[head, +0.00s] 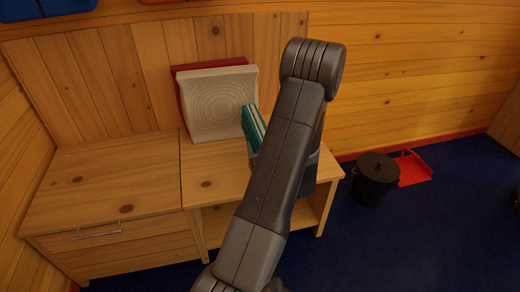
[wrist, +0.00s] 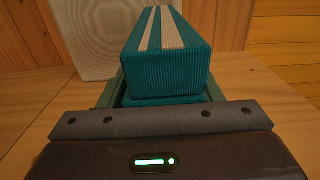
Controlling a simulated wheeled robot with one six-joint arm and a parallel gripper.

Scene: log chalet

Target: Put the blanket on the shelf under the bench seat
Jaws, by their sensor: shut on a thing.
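The blanket (head: 254,126) is a folded teal bundle with pale stripes, at the bench seat and partly hidden behind my arm in the head view. In the wrist view the blanket (wrist: 165,50) sits between the fingers of my gripper (wrist: 165,92), which is shut on it. I cannot tell whether the blanket touches the seat. The wooden bench seat (head: 207,183) is below it. The shelf (head: 218,224) under the seat is an open space, partly hidden by my arm; the part that shows looks empty.
A pale cushion (head: 218,103) and a red cushion (head: 180,78) lean on the back panel. A drawer unit (head: 110,245) adjoins the bench on the left. A black lidded bin (head: 374,180) and red dustpan (head: 412,168) are at right. The blue floor in front is clear.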

